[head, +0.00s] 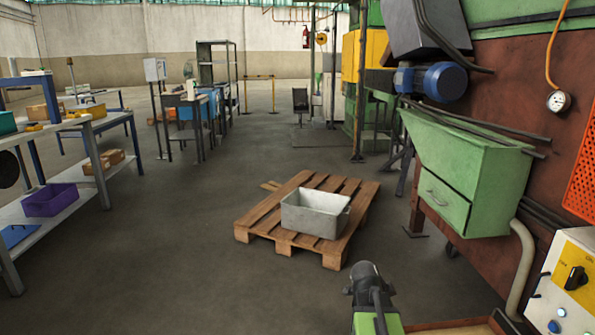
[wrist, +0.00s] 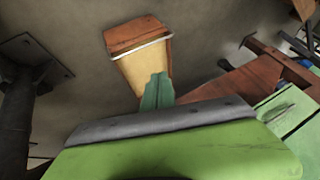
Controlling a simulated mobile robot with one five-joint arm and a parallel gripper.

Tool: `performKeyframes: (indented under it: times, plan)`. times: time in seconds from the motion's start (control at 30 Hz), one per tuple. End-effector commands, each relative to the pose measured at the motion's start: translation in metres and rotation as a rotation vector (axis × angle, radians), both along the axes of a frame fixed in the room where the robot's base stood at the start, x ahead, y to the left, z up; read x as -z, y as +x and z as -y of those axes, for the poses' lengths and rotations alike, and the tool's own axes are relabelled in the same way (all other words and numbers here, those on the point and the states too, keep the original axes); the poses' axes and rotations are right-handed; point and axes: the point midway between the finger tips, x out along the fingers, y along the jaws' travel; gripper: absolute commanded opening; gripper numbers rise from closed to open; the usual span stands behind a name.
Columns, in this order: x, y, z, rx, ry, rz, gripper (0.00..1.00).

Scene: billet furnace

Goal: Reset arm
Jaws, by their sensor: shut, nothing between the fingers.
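My gripper (wrist: 158,78) shows in the wrist view as green fingers close together, shut and empty. It points over a brown box with a tan inside (wrist: 140,60), and I cannot tell how far apart they are. In the head view my arm (head: 367,285), dark on top and green below, stands at the bottom centre. The fingertips cannot be made out there.
A wooden pallet (head: 262,220) with a grey bin (head: 315,222) lies on the floor ahead. A green machine cabinet (head: 465,180) and a control box (head: 565,290) stand at the right. Shelves with a purple bin (head: 52,200) stand at the left.

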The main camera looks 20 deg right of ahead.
Motion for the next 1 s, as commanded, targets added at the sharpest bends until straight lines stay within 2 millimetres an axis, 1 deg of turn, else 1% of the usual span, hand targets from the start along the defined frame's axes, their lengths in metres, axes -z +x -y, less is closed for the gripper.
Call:
performKeyframes:
  times: [0.03, 0.07, 0.1, 0.17, 0.2, 0.27, 0.3, 0.37, 0.4, 0.47, 0.6, 0.67, 0.73, 0.77, 0.8, 0.97, 1.0]
  plan:
    - [0.001, 0.017, -0.045, -0.104, 0.025, -0.034, 0.0]
    - [0.003, 0.024, -0.071, -0.168, 0.04, -0.062, 0.0]
    - [0.005, 0.031, -0.104, -0.257, 0.06, -0.099, 0.0]
    - [0.01, 0.038, -0.153, -0.398, 0.088, -0.16, 0.0]
    - [0.012, 0.039, -0.185, -0.496, 0.107, -0.204, 0.0]
    - [0.016, 0.037, -0.229, -0.649, 0.134, -0.272, 0.0]
    - [0.019, 0.034, -0.257, -0.756, 0.152, -0.319, 0.0]
    - [0.023, 0.025, -0.293, -0.923, 0.177, -0.391, 0.0]
    - [0.025, 0.017, -0.313, -1.039, 0.197, -0.44, 0.0]
    - [0.028, 0.005, -0.329, -1.187, 0.221, -0.499, 0.0]
    - [0.032, -0.017, -0.347, -1.49, 0.264, -0.599, 0.0]
    - [0.032, -0.023, -0.352, -1.615, 0.269, -0.634, 0.0]
    - [0.032, -0.028, -0.353, -1.755, 0.249, -0.678, 0.0]
    - [0.021, -0.028, -0.352, -1.788, 0.238, -0.686, 0.0]
    - [0.0, -0.028, -0.352, -1.779, 0.239, -0.684, 0.0]
    - [-0.047, -0.027, -0.351, -1.776, 0.237, -0.683, 0.0]
    - [-0.061, -0.027, -0.351, -1.776, 0.237, -0.683, 0.0]
